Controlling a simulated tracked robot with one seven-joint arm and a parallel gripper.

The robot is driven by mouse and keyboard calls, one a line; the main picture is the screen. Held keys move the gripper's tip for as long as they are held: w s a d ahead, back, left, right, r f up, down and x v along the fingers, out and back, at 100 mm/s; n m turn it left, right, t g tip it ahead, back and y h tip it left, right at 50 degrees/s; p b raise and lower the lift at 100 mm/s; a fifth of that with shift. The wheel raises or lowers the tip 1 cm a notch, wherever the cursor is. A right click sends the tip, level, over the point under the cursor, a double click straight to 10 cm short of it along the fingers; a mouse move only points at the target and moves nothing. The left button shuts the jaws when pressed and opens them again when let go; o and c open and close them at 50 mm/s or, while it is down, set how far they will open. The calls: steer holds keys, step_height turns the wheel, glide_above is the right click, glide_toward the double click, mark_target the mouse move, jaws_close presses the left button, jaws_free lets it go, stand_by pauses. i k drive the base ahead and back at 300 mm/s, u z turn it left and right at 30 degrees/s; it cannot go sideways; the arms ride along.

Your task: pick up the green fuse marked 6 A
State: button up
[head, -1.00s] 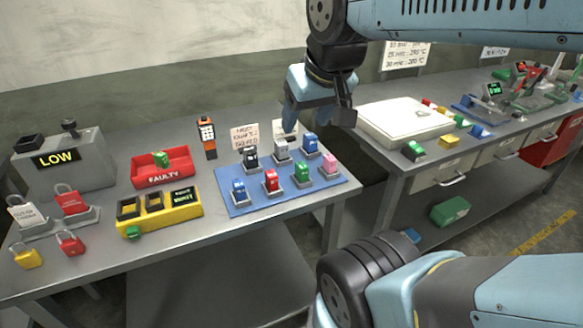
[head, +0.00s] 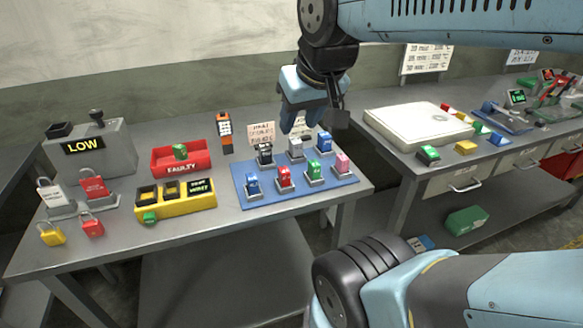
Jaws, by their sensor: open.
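My gripper (head: 313,122) hangs open and empty above the back of the blue mat (head: 240,197), apart from everything on it. A green fuse (head: 313,170) stands upright in a grey holder in the mat's front row, between a red one and a pink one. Another green fuse (head: 180,151) sits in the red FAULTY tray (head: 204,161). A green piece (head: 149,217) is at the front left of the yellow box (head: 190,205). One more green piece (head: 427,155) lies on the right bench. The ratings are too small to read, so I cannot tell which is 6 A.
Blue (head: 253,184), red (head: 284,178), pink (head: 342,162), black (head: 264,153) and grey (head: 295,147) fuses crowd the mat. A small sign (head: 261,134) stands behind them. A white panel (head: 418,122) lies on the right bench. Padlocks (head: 92,225) are at left.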

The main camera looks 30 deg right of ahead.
mark_target(315, 169)
steer(key=z, duration=1)
steer(key=i, duration=0.1)
steer(key=u, duration=2.6)
steer(key=k, duration=2.4)
steer(key=z, duration=1.15)
steer(key=i, duration=1.05)
